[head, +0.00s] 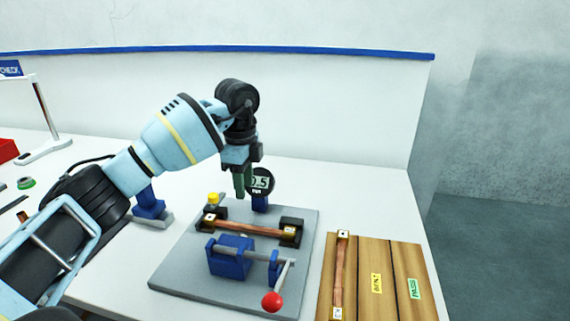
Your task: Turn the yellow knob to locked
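The yellow knob (213,198) sits on top of a dark block at the back left of a grey fixture plate (180,272). My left gripper (243,194) points down above the plate, a little to the right of the knob and apart from it. Its greenish fingers look close together, but I cannot tell whether they are open or shut. Nothing shows held in them. A copper bar (243,229) lies across the fixture between two dark blocks. My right gripper is not in view.
A round gauge (262,181) reading about 0.5 stands just right of my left gripper. A blue clamp (230,256) with a red ball handle (272,301) is at the plate's front. A wooden tray (405,258) holding another copper bar (339,275) lies at right.

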